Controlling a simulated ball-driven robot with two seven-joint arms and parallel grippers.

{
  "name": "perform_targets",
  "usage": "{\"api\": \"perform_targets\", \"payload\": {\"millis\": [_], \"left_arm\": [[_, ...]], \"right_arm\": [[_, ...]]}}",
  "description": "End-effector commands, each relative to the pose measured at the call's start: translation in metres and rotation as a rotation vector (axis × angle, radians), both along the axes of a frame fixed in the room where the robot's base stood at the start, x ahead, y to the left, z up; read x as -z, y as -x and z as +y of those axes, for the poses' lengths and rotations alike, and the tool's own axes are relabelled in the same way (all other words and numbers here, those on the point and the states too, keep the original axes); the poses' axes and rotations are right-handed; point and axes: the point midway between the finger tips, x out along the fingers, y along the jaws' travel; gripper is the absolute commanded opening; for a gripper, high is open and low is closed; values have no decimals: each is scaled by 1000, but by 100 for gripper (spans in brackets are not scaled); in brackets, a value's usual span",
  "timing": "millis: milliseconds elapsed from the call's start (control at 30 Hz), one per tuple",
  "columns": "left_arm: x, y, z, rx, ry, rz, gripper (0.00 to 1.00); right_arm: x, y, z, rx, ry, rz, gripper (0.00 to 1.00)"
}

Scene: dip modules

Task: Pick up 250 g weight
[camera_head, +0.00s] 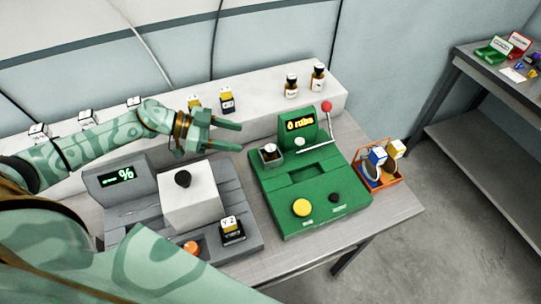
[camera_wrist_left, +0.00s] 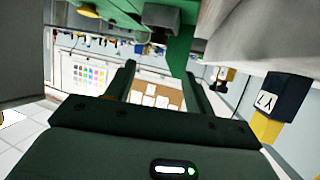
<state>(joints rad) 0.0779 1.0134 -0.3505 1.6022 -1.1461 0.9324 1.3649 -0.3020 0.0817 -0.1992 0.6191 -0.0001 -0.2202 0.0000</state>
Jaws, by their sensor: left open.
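No label reading 250 g is legible, so I cannot tell which thing is the 250 g weight. A small black knob-shaped piece (camera_head: 183,179) sits on top of a white cube (camera_head: 189,203) on the grey machine, in the head view. My left gripper (camera_head: 239,137) is open and empty, above the gap between the grey machine and the green machine, its fingers pointing right. In the left wrist view its two fingers (camera_wrist_left: 160,70) are apart with nothing between them. My right gripper is not in view.
The green machine (camera_head: 300,190) has a lever with a red ball (camera_head: 326,106) and a small metal cup (camera_head: 270,154). The grey machine (camera_head: 245,205) shows a percent display. Labelled blocks (camera_head: 228,100) and brown bottles (camera_head: 318,77) line the white shelf. An orange basket (camera_head: 377,185) stands right.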

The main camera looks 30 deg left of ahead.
Motion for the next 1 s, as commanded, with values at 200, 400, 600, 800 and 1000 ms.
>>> {"api": "perform_targets", "payload": {"millis": [200,400,600,800,1000], "left_arm": [[15,-18,-30,0,2,-1,54],[25,-23,-45,1,2,2,54],[42,-35,-69,0,2,-1,54],[45,-38,-76,0,0,1,54],[45,-38,-75,0,0,1,31]], "right_arm": [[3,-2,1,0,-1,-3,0],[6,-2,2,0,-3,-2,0],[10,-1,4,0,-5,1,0],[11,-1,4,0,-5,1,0],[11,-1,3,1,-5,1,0]]}}
